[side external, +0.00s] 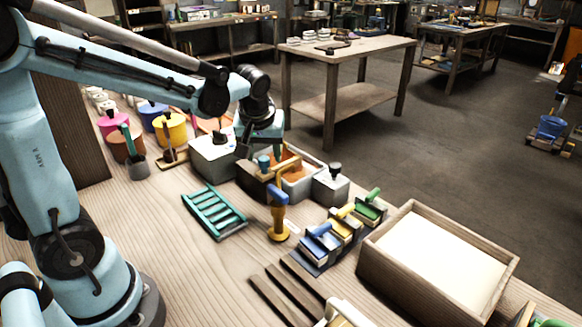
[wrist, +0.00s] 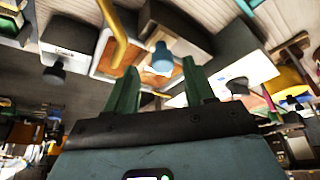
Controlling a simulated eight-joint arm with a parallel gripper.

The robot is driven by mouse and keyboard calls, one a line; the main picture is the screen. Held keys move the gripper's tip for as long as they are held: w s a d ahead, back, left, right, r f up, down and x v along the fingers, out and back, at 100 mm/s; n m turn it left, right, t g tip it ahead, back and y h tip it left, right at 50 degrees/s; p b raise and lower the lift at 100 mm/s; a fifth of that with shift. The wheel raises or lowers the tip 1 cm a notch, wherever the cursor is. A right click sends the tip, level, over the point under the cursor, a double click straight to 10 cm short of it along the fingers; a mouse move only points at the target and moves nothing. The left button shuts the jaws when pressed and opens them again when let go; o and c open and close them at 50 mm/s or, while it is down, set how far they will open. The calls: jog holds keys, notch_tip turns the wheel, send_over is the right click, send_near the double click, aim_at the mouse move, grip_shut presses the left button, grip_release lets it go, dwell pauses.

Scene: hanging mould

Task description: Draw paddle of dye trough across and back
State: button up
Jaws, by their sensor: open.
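The dye trough (side external: 302,187) is a pale box with orange-brown dye, standing behind the green rack. A blue knob (side external: 264,163) stands at its left side, and it also shows in the wrist view (wrist: 162,58). The knob looks like the paddle's handle; its lower part is hidden. A yellow bent bar (wrist: 113,30) crosses the trough. My gripper (side external: 254,150) is open above the left side of the trough. In the wrist view its green fingers (wrist: 160,68) lie either side of the blue knob, which appears beyond the tips; I cannot tell whether they touch it.
A dark-knobbed grey block (side external: 331,186) stands right of the trough and a white-topped block (side external: 212,155) left. In front are a green rack (side external: 214,211), a yellow stand with blue top (side external: 279,212) and coloured stamps (side external: 342,228). A wooden tray (side external: 388,275) lies right.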

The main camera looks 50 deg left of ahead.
jog(key=v, duration=1)
jog(key=shift+r, duration=0.1)
jog(key=shift+x, duration=6.15)
jog(key=shift+a, duration=0.2)
jog(key=shift+s, duration=0.1)
grip_shut()
